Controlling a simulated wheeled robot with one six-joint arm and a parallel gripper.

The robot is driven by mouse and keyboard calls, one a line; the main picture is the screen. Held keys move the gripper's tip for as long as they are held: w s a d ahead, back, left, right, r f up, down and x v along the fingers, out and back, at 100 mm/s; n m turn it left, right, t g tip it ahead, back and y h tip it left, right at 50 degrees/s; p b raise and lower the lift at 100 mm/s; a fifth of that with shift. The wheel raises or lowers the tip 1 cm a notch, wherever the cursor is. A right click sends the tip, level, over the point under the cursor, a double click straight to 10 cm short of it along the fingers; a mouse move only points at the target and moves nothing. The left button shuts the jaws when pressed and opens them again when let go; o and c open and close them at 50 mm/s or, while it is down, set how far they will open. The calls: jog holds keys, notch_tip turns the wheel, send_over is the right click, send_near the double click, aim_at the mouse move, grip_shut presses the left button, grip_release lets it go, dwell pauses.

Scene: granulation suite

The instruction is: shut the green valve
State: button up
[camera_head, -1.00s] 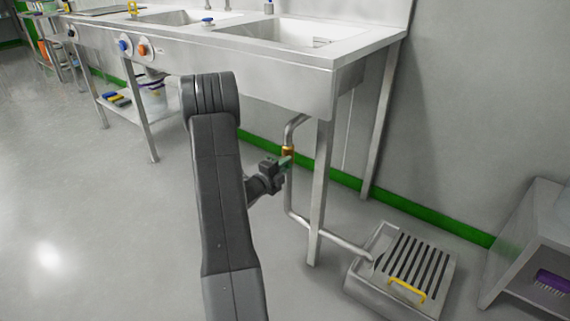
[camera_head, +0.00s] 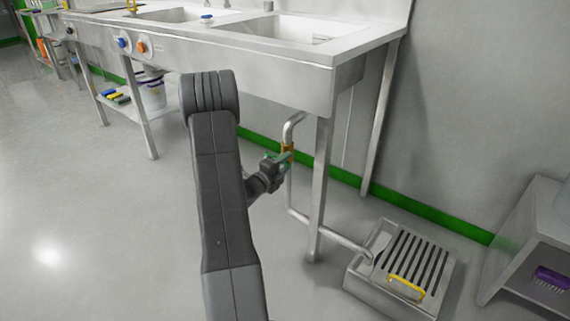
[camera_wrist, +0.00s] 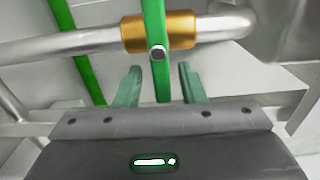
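The green valve has a brass body (camera_head: 287,152) on the upright steel drain pipe under the sink. In the wrist view its brass body (camera_wrist: 184,32) sits on the pipe, and its green lever (camera_wrist: 156,75) runs across the pipe's line, with a round bolt on it. My gripper (camera_head: 281,160) is right beside the valve. In the wrist view its two greenish fingers (camera_wrist: 160,84) stand apart on either side of the lever's lower end, with gaps showing on both sides. In the head view the lever is hard to tell from the fingers.
The sink's steel leg (camera_head: 319,190) stands just right of the pipe (camera_head: 335,240), which bends down to a grated floor drain box (camera_head: 372,292) with a yellow handle. The sink bench (camera_head: 290,72) overhangs the valve. A low shelf (camera_head: 520,240) is at right. Floor at left is clear.

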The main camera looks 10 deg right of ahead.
jog(key=p+v, duration=0.3)
jog(key=v, duration=1)
jog(key=shift+s+a, duration=0.25)
jog(key=shift+a, duration=0.05)
jog(key=shift+d, duration=0.1)
jog(key=b+x, duration=0.3)
jog(key=x, duration=1)
jog(key=shift+w+d, duration=0.25)
jog(key=shift+w, duration=0.05)
jog(key=shift+r, duration=0.1)
